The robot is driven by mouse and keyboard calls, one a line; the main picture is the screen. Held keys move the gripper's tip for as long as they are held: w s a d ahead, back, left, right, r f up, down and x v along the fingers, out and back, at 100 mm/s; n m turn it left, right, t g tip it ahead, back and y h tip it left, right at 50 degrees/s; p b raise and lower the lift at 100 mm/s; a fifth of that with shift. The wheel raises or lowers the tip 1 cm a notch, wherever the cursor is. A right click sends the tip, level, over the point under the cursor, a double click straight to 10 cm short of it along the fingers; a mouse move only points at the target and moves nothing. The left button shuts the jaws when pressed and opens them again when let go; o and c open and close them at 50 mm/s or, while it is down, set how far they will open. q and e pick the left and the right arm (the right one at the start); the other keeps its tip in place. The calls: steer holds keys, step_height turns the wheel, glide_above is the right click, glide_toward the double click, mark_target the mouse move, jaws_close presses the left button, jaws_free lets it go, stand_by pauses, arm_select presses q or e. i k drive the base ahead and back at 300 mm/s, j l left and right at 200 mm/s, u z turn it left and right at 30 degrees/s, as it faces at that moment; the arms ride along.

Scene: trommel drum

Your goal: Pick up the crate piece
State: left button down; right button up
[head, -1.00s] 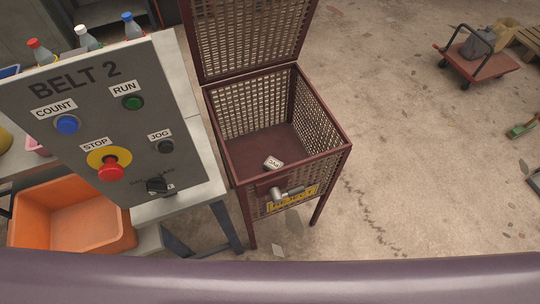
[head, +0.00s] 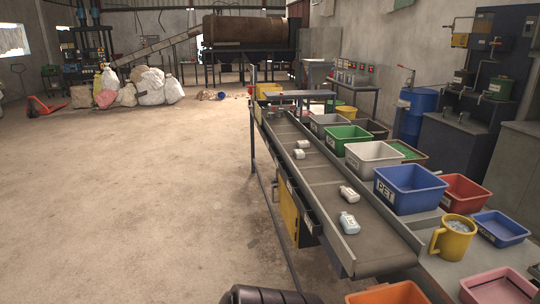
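The mesh crate and the small pale labelled piece in it are out of view now. Neither of my grippers shows. Several small white bottles or containers lie on the grey conveyor belt (head: 322,186): a nearer bottle (head: 349,222), another behind it (head: 348,193), and smaller pieces farther along (head: 300,153). I cannot tell whether any of them is linked to the crate.
Beside the belt's right side stand a blue PET bin (head: 409,204), a white bin (head: 373,168), a green bin (head: 347,146) and a red bin (head: 464,204). A yellow mug (head: 455,238) stands near. Sacks (head: 152,86) stand far left. The left floor (head: 130,200) is open.

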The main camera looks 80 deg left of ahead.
mark_target(299, 154)
steer(key=u, duration=2.55)
steer(key=i+j+z, duration=0.15)
steer(key=i+j, duration=0.4)
steer(key=i, duration=0.3)
steer(key=i+j+z, duration=0.2)
steer(key=i+j, duration=0.45)
steer(key=i, duration=0.2)
steer(key=j+z, duration=0.15)
steer(key=z, duration=0.25)
steer(key=i+j+z, duration=0.1)
steer(key=j+z, duration=0.15)
steer(key=z, duration=0.2)
